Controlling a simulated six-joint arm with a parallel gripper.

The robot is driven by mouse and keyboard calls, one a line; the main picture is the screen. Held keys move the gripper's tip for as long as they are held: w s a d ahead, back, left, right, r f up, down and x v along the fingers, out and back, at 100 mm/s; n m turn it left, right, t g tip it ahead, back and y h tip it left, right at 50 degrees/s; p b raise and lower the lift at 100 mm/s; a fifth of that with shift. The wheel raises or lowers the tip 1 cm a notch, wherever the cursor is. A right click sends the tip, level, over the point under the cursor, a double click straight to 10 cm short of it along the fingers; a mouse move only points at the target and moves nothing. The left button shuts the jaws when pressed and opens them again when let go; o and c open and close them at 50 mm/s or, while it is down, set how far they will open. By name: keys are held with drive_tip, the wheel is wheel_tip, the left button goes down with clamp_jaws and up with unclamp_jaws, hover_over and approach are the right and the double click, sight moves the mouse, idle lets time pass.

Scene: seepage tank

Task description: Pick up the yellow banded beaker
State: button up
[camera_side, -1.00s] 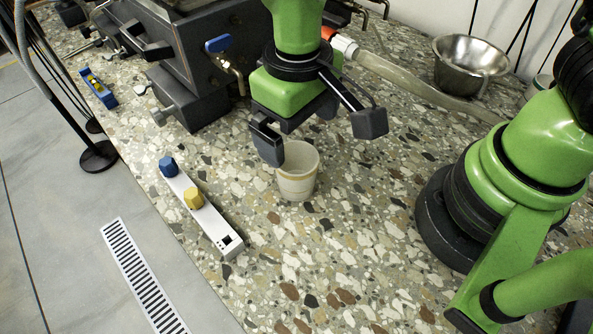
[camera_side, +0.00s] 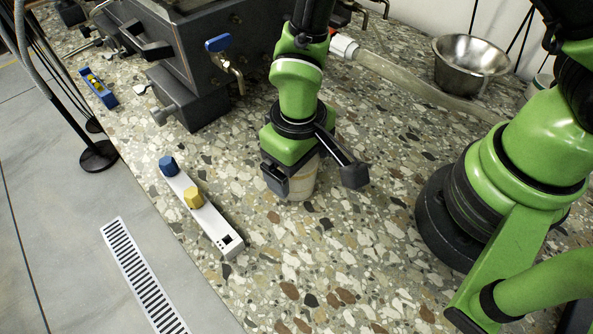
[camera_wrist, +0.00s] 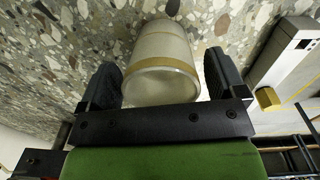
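The yellow banded beaker (camera_side: 303,181) stands upright on the speckled counter in the side view, its upper part hidden by my gripper. In the wrist view the beaker (camera_wrist: 160,62) is pale with a yellow band below its rim. My gripper (camera_side: 313,180) is down over it. In the wrist view one finger of my gripper (camera_wrist: 162,85) is on each side of the beaker. A gap shows on the right, and the left finger is close to the wall. The fingers are apart and not closed on it.
A white rack strip (camera_side: 222,232) with a blue plug (camera_side: 168,165) and a yellow plug (camera_side: 194,198) lies left of the beaker. The grey tank (camera_side: 240,50) with a blue-handled valve (camera_side: 218,43) stands behind. A steel bowl (camera_side: 467,65) and hose (camera_side: 420,87) are at back right. The front counter is clear.

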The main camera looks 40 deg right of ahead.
drive_tip(key=c, duration=0.8)
drive_tip(key=shift+o, duration=0.2)
drive_tip(key=shift+r, duration=0.15)
